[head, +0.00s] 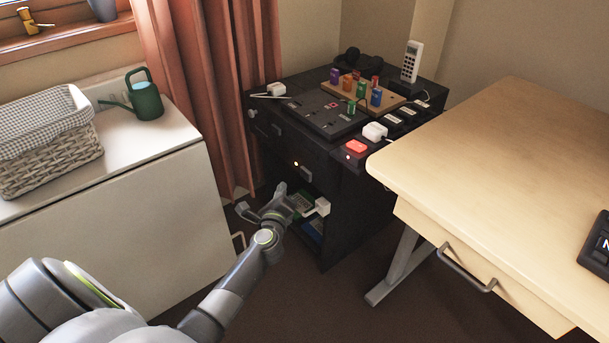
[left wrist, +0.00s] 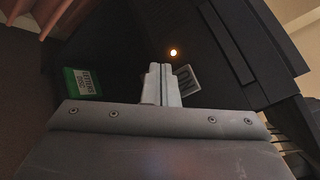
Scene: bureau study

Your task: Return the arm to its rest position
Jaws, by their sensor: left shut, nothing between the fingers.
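My left arm reaches in from the lower left of the head view. Its gripper (head: 281,189) is in front of the dark cabinet (head: 338,222), near the cabinet's open lower compartment. In the left wrist view the two pale fingers of the left gripper (left wrist: 161,70) are together and empty. Beyond them is the cabinet's dark front with a small glowing light (left wrist: 173,52). I cannot tell whether the fingertips touch the cabinet. My right gripper does not show.
A green-labelled item (left wrist: 83,82) shows beside the fingers in the wrist view. The cabinet top carries a black panel (head: 325,112), a block board (head: 350,93) and a phone (head: 411,62). A wooden desk (head: 500,150) stands right; a white cabinet (head: 120,220) stands left.

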